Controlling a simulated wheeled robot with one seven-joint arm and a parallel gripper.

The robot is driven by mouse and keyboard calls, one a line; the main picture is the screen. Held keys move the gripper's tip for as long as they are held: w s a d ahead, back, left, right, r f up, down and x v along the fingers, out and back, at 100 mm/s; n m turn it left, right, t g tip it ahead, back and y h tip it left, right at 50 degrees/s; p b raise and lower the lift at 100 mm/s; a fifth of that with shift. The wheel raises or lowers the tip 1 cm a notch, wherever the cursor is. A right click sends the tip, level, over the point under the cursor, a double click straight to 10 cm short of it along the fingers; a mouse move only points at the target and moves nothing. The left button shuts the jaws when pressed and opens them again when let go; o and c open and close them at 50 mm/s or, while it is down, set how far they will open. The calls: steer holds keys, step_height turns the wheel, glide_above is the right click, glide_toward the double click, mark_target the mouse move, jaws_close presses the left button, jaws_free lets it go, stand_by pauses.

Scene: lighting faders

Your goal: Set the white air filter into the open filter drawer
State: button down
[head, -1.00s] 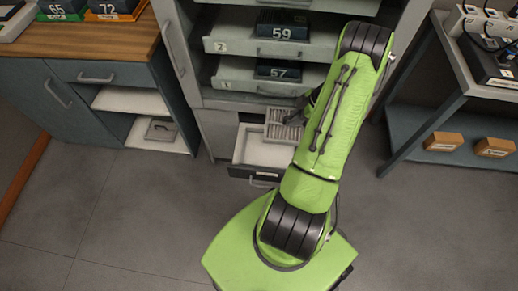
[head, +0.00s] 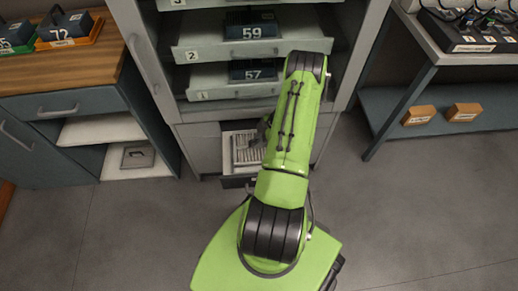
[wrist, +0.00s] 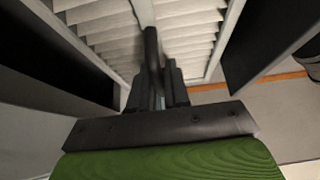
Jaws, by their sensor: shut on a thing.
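The white air filter (head: 248,149), a pleated panel with a pale frame, lies over the open filter drawer (head: 238,182) low in the cabinet. In the head view it appears within the drawer's outline; I cannot tell whether it rests on the bottom. In the wrist view the filter's pleats (wrist: 106,30) spread on both sides of a central bar. My gripper (wrist: 155,92) is shut on that bar. In the head view my gripper (head: 264,132) is partly hidden behind my green arm, which also covers the drawer's right side.
Above the drawer are shelves with dark boxes marked 57 (head: 253,70) and 59 (head: 250,25). A wooden-topped cabinet (head: 100,72) stands left. A metal table (head: 440,100) with orange boxes on its lower shelf stands right. The floor in front is clear.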

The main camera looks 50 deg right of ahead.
step_height(320, 180, down, 4)
steer(key=shift+f+b, duration=0.25)
steer(key=shift+b, duration=0.4)
steer(key=shift+r, duration=0.15)
steer(key=c, duration=1.1)
jaws_free()
